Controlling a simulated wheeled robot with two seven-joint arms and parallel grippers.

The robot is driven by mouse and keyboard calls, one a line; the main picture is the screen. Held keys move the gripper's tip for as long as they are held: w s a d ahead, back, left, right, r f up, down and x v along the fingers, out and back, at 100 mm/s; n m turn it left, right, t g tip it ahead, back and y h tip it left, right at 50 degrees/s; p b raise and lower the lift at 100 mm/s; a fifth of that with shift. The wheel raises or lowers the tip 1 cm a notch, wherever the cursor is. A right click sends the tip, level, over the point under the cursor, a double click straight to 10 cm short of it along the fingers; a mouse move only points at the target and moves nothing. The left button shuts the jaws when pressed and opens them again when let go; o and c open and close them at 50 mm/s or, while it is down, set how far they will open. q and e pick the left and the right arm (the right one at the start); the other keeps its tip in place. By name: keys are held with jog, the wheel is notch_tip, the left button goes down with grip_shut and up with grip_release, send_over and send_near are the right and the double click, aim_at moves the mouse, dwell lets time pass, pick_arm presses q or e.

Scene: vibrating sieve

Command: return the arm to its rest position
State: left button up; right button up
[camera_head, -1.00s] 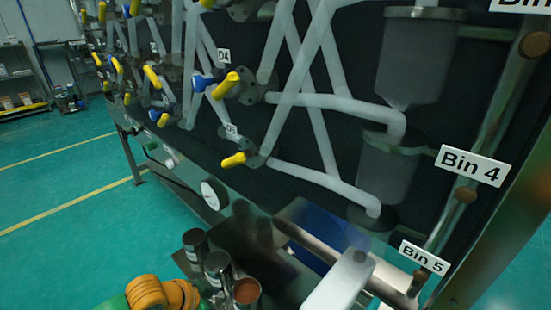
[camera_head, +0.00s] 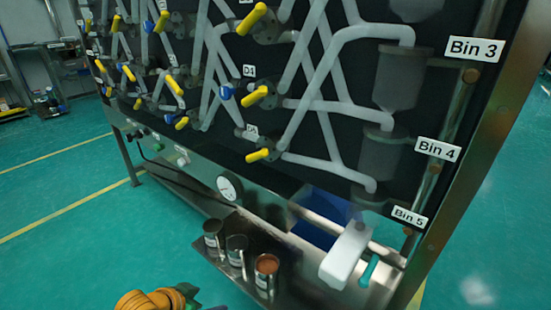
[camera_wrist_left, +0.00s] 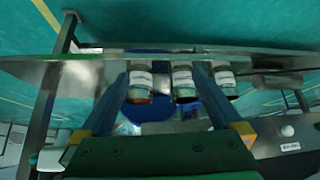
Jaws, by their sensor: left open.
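My left gripper (camera_wrist_left: 161,85) shows in the left wrist view, its two long fingers spread apart with nothing held between them. Beyond the fingers are three labelled cans, a left one (camera_wrist_left: 140,86), a middle one (camera_wrist_left: 183,80) and a right one (camera_wrist_left: 225,79). In the head view only an orange and green part of my arm (camera_head: 150,299) shows at the bottom edge. My right gripper shows in neither view.
In the head view three cans (camera_head: 237,250) stand on a metal shelf (camera_head: 220,270) below the pipe panel (camera_head: 300,175). A white block (camera_head: 346,254) and a blue bin (camera_head: 320,232) are right of them. Green floor (camera_head: 60,240) is open at left.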

pick_arm(q)
jog(key=s+a+f+n+g+y+p, duration=0.1)
jog(key=s+a+n+y+p, duration=0.35)
jog(key=s+p, duration=0.85)
jog(key=s+d+g+p, duration=0.1)
jog(key=s+p, duration=0.4)
jog(key=s, duration=0.5)
jog(key=s+d+f+m+g+h+p, duration=0.1)
jog(key=s+g+p, duration=0.2)
jog(key=s+p, duration=0.3)
jog(key=s, duration=0.4)
jog(key=shift+s+d, duration=0.3)
jog(key=shift+s, duration=0.05)
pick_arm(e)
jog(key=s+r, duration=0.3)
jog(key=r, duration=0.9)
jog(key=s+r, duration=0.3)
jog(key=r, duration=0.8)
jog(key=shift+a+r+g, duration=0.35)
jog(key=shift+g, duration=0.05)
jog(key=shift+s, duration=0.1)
